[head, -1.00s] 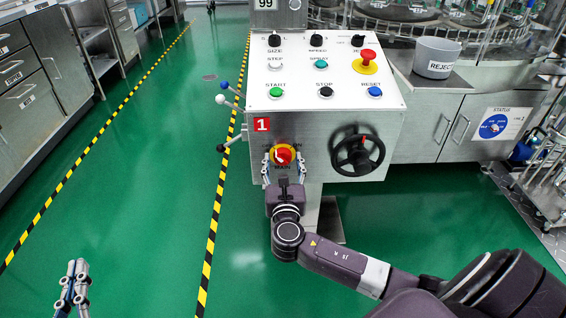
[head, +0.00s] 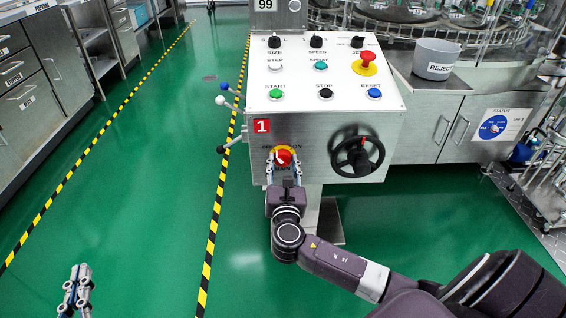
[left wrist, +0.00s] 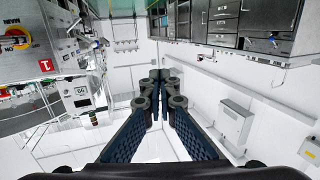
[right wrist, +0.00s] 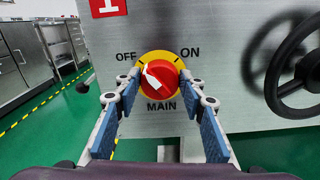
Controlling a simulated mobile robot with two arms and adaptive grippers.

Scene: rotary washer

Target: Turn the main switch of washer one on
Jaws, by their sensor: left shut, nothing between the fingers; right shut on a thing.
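The main switch is a round red knob on a yellow plate, low on the front of the washer panel marked 1, in the head view (head: 283,158) and the right wrist view (right wrist: 166,80). Its white pointer points up and left, towards the OFF mark (right wrist: 124,56); the ON mark (right wrist: 190,52) is up and right. My right gripper (right wrist: 158,88) has its two fingers closed on the knob's left and right sides. My left gripper (head: 76,285) is shut and empty over the floor at lower left; its fingers meet in the left wrist view (left wrist: 160,88).
A black handwheel (head: 357,150) is to the right of the switch. Above is the white button panel (head: 320,80) with a red emergency knob (head: 367,62). Levers (head: 230,102) stick out at the left. Green floor on the left is clear.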

